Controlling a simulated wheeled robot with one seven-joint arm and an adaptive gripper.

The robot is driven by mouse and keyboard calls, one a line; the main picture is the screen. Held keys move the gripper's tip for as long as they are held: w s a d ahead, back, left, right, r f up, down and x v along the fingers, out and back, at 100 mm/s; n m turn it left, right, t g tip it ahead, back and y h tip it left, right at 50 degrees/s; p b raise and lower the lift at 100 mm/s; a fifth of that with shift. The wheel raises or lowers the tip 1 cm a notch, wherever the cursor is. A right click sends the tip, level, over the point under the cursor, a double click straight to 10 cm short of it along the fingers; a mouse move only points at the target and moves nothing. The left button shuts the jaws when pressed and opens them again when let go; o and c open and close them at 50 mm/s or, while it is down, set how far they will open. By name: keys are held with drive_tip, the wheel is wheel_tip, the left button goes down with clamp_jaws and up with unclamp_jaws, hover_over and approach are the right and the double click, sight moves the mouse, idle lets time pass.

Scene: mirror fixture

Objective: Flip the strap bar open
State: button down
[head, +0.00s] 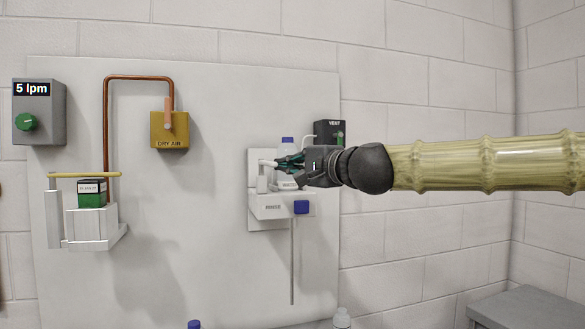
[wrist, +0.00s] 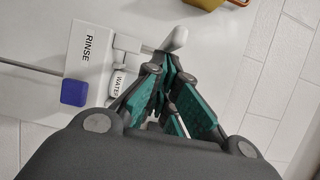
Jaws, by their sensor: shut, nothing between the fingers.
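A yellow bar (head: 85,175) lies level across the top of a small green box (head: 92,193) in a pale bracket (head: 85,240) at the left of the panel. My gripper (head: 279,163) is far to its right, shut and empty, at the rinse station. Its teal fingers show in the wrist view (wrist: 168,85). A white rounded lever end (wrist: 175,38) on a grey rod lies just beyond the fingertips; I cannot tell whether they touch. The pictures do not name the strap bar; the yellow bar looks most like one.
The white RINSE block (head: 272,207) has a blue cube (head: 301,207) on its front. A bottle labelled WATER (wrist: 118,84) is close beside my fingers. The DRY AIR box (head: 169,131) with a copper pipe (head: 106,120) is on the panel between the stations. A black VENT box (head: 328,132) stands behind my gripper.

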drive_tip(key=w+d+b+v, duration=0.1)
drive_tip(key=b+v, duration=0.2)
drive_tip(key=v, duration=0.8)
drive_tip(key=shift+d, duration=0.45)
